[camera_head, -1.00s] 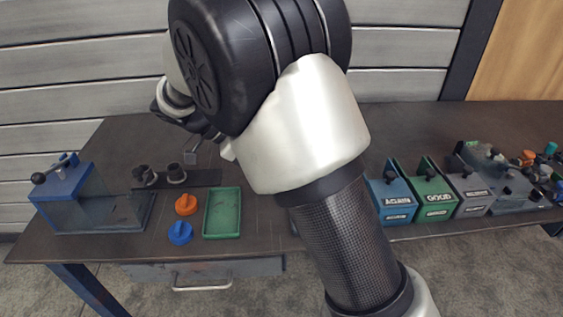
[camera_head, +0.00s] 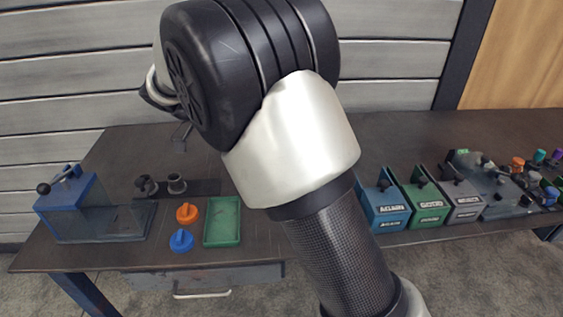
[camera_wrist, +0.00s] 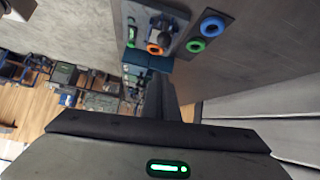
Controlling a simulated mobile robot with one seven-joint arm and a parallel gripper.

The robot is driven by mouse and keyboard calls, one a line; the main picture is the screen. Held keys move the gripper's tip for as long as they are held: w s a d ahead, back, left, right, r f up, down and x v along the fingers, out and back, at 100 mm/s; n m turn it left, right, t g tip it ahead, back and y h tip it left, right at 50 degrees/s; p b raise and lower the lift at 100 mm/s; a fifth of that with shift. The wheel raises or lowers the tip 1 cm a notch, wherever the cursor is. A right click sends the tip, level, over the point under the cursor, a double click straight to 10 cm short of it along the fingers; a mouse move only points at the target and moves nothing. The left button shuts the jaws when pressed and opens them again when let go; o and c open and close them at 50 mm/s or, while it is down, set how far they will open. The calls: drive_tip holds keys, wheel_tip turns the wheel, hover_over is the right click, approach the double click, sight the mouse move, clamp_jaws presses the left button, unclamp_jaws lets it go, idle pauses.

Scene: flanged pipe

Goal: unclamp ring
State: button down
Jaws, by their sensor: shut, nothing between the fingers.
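Two dark upright pipe fittings, one (camera_head: 147,186) and another (camera_head: 177,184), stand on a dark plate at the table's left in the head view. An orange knob-like part (camera_head: 187,213) and a blue one (camera_head: 181,240) lie in front of them. The wrist view shows an orange ring (camera_wrist: 153,49) at a dark post, and a blue ring (camera_wrist: 212,26) and green ring (camera_wrist: 195,45) on a dark plate. Which ring is to be unclamped cannot be told. My gripper (camera_wrist: 158,82) is shut and empty, apart from the rings. My arm mostly hides it in the head view.
A blue fixture (camera_head: 66,204) with a lever stands at the table's left end, and a green tray (camera_head: 222,238) lies right of the knobs. Blue (camera_head: 388,211), green (camera_head: 427,207) and grey (camera_head: 462,203) bins stand at right. The table's back is largely bare.

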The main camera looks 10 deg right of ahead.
drive_tip(key=shift+v, duration=2.25)
drive_tip(key=s+d+r+n+y, duration=0.4)
drive_tip(key=s+d+n+y, duration=0.25)
drive_tip(key=s+d, duration=0.35)
drive_tip(key=s+d+f+n+t+y, duration=0.1)
drive_tip(key=s+d+n+t+y, duration=0.15)
drive_tip(key=s+n, duration=0.3)
drive_tip(key=s+d+f+n+t+y, duration=0.1)
drive_tip(key=s+n+t, duration=0.25)
drive_tip(key=s, duration=0.25)
wheel_tip(320, 180, up, 17)
drive_tip(key=g+p, duration=0.1)
drive_tip(key=p, duration=1.6)
drive_tip(key=shift+d+p, duration=0.2)
drive_tip(key=shift+p, duration=0.1)
drive_tip(key=shift+r+n, duration=0.15)
drive_tip(key=shift+n, duration=0.1)
